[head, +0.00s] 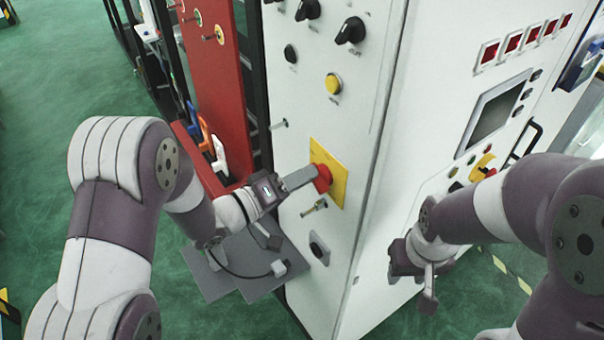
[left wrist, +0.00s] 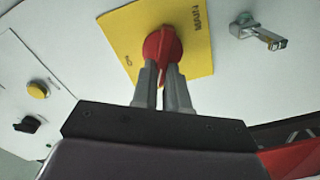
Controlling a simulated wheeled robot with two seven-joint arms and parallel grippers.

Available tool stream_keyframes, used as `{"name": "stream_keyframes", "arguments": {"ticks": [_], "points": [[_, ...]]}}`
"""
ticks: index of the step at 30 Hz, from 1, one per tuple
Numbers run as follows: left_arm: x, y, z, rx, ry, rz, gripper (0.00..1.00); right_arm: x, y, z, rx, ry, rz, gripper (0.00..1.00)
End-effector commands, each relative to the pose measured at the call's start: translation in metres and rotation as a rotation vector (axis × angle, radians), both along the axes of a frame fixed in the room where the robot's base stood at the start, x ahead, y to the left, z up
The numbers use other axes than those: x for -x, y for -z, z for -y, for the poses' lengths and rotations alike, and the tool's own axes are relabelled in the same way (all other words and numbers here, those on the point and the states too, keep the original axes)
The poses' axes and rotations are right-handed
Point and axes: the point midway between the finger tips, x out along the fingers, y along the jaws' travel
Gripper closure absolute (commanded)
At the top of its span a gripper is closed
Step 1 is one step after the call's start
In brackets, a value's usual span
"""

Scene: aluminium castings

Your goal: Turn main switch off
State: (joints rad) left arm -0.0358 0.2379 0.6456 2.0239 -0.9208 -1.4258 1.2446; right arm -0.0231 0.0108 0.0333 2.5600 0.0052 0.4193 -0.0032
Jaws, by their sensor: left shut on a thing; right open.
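The main switch is a red rotary knob (head: 323,178) on a yellow plate (head: 336,165) on the white cabinet's side panel. In the left wrist view the red knob (left wrist: 162,46) sits on the yellow plate (left wrist: 196,20), which bears "MAIN" lettering. My left gripper (head: 312,176) is at the knob; in the left wrist view its two fingers (left wrist: 163,75) are shut on the knob's red grip. The fingers hide part of the knob. My right gripper (head: 428,285) is open and empty, low in front of the cabinet's other face, away from the switch.
Black knobs (head: 350,31) and a yellow button (head: 333,84) are above the switch. A key in a lock (head: 314,208) sticks out just below the plate. A red panel (head: 212,70) stands to the left. The green floor at left is open.

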Motion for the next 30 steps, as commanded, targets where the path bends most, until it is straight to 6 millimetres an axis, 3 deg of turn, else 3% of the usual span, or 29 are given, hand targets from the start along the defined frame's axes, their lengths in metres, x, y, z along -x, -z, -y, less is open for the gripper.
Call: {"name": "stream_keyframes", "arguments": {"ticks": [11, 12, 14, 24, 30], "points": [[-0.002, -0.004, 0.0, 0.008, -0.003, 0.007, 1.0, 0.0, -0.001, 0.0, 0.0, 0.0, 0.0, 0.57], [-0.002, -0.004, 0.0, 0.008, -0.003, 0.007, 0.8, 0.0, -0.001, 0.0, 0.0, 0.0, 0.0, 0.57], [-0.002, -0.004, 0.0, 0.007, -0.003, 0.006, 0.61, 0.0, -0.001, 0.0, 0.0, 0.0, 0.0, 0.57], [0.001, 0.0, -0.003, 0.004, -0.003, 0.001, 0.61, 0.0, 0.002, 0.0, 0.0, 0.0, 0.0, 0.57], [0.02, 0.004, -0.032, 0.006, -0.008, 0.002, 0.61, 0.0, 0.022, 0.0, 0.0, 0.0, 0.0, 0.57]]}}
